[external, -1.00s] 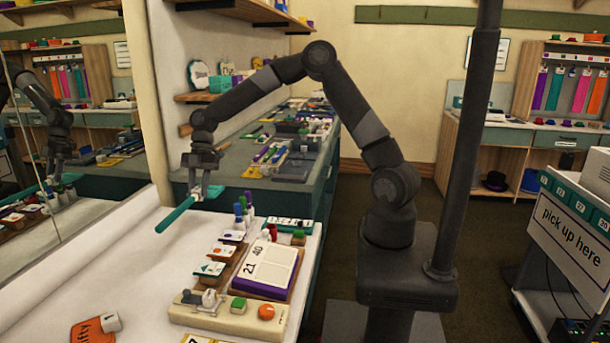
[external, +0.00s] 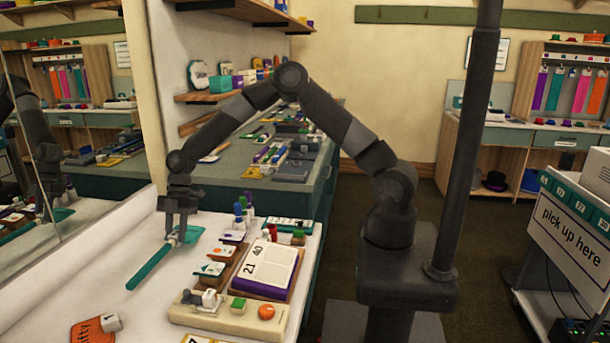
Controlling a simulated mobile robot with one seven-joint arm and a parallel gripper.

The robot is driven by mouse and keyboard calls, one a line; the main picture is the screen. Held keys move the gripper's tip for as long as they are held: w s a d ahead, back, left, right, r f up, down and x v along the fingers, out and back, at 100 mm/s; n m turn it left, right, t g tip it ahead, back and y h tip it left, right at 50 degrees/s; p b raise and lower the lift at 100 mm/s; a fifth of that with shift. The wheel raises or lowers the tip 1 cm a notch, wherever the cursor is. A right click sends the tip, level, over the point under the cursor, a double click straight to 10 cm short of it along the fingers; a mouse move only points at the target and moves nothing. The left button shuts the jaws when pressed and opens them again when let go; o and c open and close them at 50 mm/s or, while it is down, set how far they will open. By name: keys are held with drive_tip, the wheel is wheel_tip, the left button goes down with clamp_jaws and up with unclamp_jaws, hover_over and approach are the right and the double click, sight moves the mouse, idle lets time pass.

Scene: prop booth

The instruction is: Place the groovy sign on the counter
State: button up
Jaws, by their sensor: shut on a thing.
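My gripper (external: 178,234) is shut on a teal sign with a long stick handle (external: 150,266). The handle slants down and left from the fingers, and a flat teal part (external: 193,233) shows just right of them. No lettering on it can be read, so I cannot tell if it says groovy. The sign is low over the white-covered counter (external: 95,270); I cannot tell whether it touches. The fingers hide the middle of the sign.
Right of the sign stand small card holders (external: 212,268), a calendar block (external: 270,268), bottles (external: 240,212) and a cream tray (external: 228,317). An orange sign (external: 92,332) lies at the front left. A mirror (external: 60,150) borders the left. The counter's middle left is bare.

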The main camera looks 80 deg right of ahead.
sight(177, 243)
drive_tip(key=shift+a+f, duration=0.3)
drive_tip(key=shift+f, duration=1.85)
drive_tip(key=shift+f, duration=0.1)
drive_tip(key=o, duration=1)
